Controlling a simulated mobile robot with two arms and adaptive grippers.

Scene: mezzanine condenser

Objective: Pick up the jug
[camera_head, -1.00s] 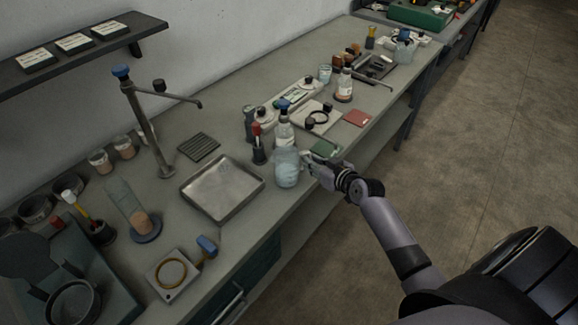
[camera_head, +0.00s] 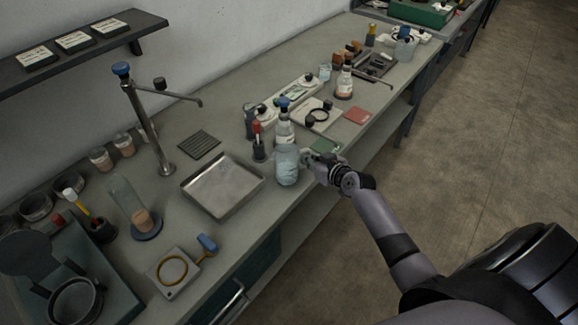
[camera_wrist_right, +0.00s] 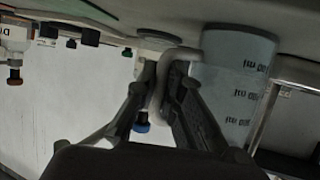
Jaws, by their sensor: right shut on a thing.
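The jug (camera_head: 287,167) is a translucent pale blue vessel near the front edge of the bench, right of the metal tray. It looks upright; I cannot tell whether its base touches the bench. My right gripper (camera_head: 309,160) is at the jug's right side. In the right wrist view, which looks upside down, the jug (camera_wrist_right: 238,78) has printed volume marks, and my right gripper (camera_wrist_right: 165,76) has its two fingers closed on either side of the pale handle. My left gripper is not in view.
The floor beyond the bench edge is clear.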

